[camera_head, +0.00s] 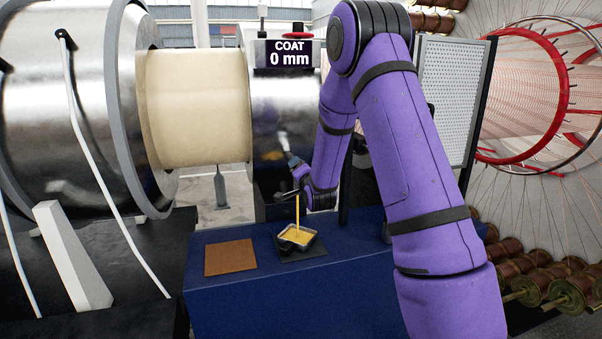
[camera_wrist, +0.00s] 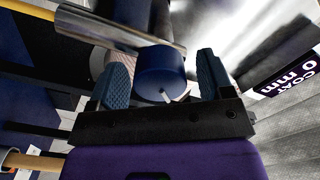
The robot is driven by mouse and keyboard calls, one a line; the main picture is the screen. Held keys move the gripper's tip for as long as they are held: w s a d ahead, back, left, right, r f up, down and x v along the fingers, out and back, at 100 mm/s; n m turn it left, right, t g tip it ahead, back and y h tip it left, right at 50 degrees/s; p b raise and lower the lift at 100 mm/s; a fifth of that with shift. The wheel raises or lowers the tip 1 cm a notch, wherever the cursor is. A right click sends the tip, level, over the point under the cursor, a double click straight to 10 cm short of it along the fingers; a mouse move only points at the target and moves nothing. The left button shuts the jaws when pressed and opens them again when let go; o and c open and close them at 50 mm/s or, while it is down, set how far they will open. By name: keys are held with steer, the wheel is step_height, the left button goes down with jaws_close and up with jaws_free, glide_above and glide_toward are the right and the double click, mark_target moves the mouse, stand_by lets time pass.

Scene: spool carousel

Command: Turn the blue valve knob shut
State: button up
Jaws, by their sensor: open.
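The blue valve knob (camera_wrist: 160,72) shows in the wrist view, round, with a small white mark on its near edge. My gripper (camera_wrist: 163,78) is open, with one blue-grey finger on each side of the knob. I cannot tell whether either finger touches it. A metal pipe (camera_wrist: 115,28) runs beside the knob. In the head view my gripper (camera_head: 294,162) is at the machine's front, just above a dark spout (camera_head: 287,194). My gripper and wrist hide the knob there. A yellow stream (camera_head: 297,212) falls from the spout into a small tray (camera_head: 313,244) holding yellow liquid.
A brown square mat (camera_head: 230,257) lies on the blue bench (camera_head: 250,302) left of the tray. A display (camera_head: 289,53) above reads "COAT 0 mm". A large metal drum with a cream roller (camera_head: 200,108) is at left. Spools (camera_head: 545,285) and red rings stand at right.

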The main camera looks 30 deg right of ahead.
steer(key=shift+c, duration=0.5)
steer(key=c, duration=0.8)
steer(key=shift+c, duration=0.2)
steer(key=shift+n, duration=0.3)
steer(key=n, duration=0.3)
steer(key=shift+n, duration=0.3)
steer(key=n, duration=0.4)
steer(key=shift+a+n, duration=0.1)
steer(key=shift+n, duration=0.2)
steer(key=n, duration=0.4)
steer(key=shift+n, duration=2.5)
